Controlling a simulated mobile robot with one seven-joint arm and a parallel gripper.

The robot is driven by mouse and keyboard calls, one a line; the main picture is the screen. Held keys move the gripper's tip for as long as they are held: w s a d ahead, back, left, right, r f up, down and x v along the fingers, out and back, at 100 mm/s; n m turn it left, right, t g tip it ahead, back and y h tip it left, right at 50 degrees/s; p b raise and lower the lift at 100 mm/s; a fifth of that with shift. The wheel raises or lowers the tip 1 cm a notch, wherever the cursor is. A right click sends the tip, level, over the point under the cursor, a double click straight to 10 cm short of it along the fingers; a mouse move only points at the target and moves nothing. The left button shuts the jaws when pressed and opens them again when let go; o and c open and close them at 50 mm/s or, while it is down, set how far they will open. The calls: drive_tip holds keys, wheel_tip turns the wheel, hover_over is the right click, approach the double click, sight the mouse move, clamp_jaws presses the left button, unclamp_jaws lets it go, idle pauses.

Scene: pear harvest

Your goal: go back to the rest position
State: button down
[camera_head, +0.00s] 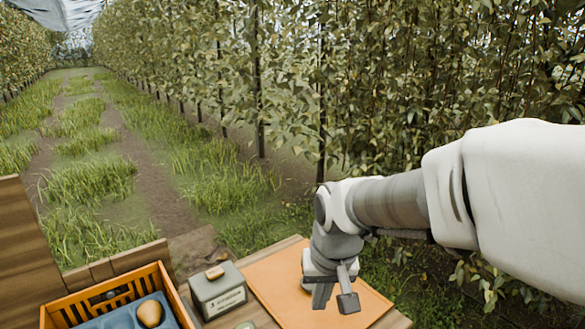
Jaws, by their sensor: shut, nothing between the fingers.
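My gripper (335,297) hangs pointing down over the orange mat (268,280) on the wooden top, at the lower middle of the head view. Its fingers are shut with nothing held. How far it is above the mat is hard to tell. My white and grey arm reaches in from the right edge and bends down at the wrist. A brownish-yellow pear (150,313) lies in the blue tray inside the orange crate (172,293) at the lower left.
A grey-green box (218,292) with a label stands between crate and mat. A small green thing (245,325) shows at the bottom edge. Leafy trees (400,90) stand close behind my arm. A grassy lane (90,150) opens at the left.

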drive_tip(key=s+d+r+t, duration=0.1)
drive_tip(key=s+d+r, duration=0.2)
drive_tip(key=s, duration=0.3)
drive_tip(key=s+d+r+t, duration=0.2)
drive_tip(key=s+d+r, duration=0.2)
drive_tip(key=s+d, duration=0.2)
drive_tip(key=shift+s+r+m+h, duration=0.15)
drive_tip(key=shift+s+m+h, duration=0.1)
drive_tip(key=shift+m+h, duration=0.15)
